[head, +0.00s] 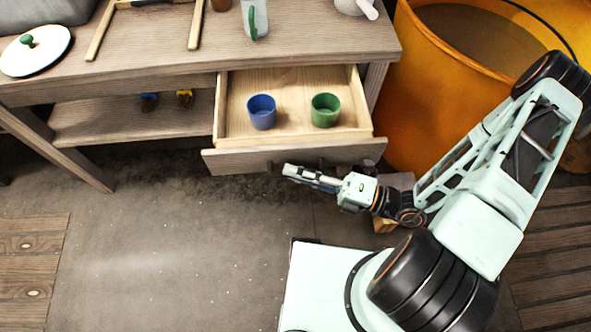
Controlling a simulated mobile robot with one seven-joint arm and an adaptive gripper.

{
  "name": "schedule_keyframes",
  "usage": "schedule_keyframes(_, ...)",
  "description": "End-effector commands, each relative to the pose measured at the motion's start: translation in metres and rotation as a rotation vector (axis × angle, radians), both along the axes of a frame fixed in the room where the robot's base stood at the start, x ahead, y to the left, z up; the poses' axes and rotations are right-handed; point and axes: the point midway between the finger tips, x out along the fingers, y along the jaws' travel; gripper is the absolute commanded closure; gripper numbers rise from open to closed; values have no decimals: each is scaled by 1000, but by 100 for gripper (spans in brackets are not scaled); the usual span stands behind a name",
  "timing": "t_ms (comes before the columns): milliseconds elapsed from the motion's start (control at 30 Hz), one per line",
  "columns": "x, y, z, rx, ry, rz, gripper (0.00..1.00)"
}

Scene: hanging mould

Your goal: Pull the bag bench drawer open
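The bench drawer (290,158) is pulled out from under the wooden bench top (210,55). Its inside shows, with a blue cup (262,112) at the left and a green cup (326,110) at the right. My gripper (287,171) is just in front of the drawer front, near its middle and lower edge. The handle is largely hidden behind the gripper. I cannot tell whether the fingers touch or grip it, nor how far apart they are.
A large orange tub (430,110) stands close to the right of the bench. A lower shelf (130,120) lies left of the drawer. A white disc lid with a green knob (35,50) sits on the bench top. The floor at front left is clear.

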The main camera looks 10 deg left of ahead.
Motion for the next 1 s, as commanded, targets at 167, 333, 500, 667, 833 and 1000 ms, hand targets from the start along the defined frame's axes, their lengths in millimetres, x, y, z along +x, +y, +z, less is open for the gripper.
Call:
schedule_keyframes(167, 1, 0, 0, -1, -1, -1, 73)
schedule_keyframes(333, 1, 0, 0, -1, -1, -1, 73)
schedule_keyframes(500, 0, -5, -1, -1, -2, -1, 73)
schedule_keyframes(667, -3, -29, -3, -4, -2, -5, 73)
schedule_keyframes(833, -8, -66, -6, -3, -1, -5, 73)
schedule_keyframes(1000, -14, -98, -8, -3, -1, -3, 73)
